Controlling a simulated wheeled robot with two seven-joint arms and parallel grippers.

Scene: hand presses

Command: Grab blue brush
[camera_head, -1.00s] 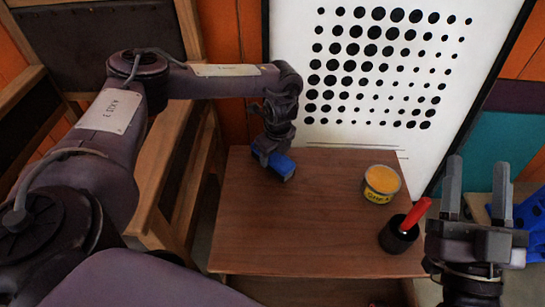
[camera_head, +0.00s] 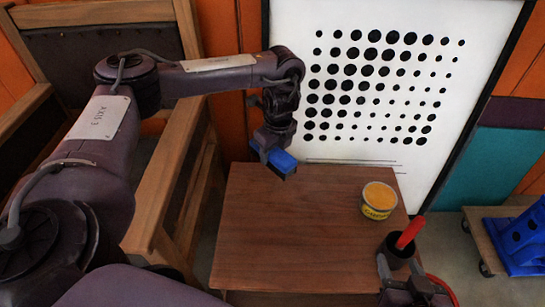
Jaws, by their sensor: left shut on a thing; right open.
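The blue brush (camera_head: 283,162) is at the back left of the wooden table, in the head view. My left gripper (camera_head: 272,154) is shut on it from above. The brush looks held over the table's back edge; its underside is dark and partly hidden.
A yellow-topped tub (camera_head: 378,200) stands at the table's right side. The middle of the wooden table (camera_head: 290,235) is clear. A white dotted board (camera_head: 385,90) stands behind.

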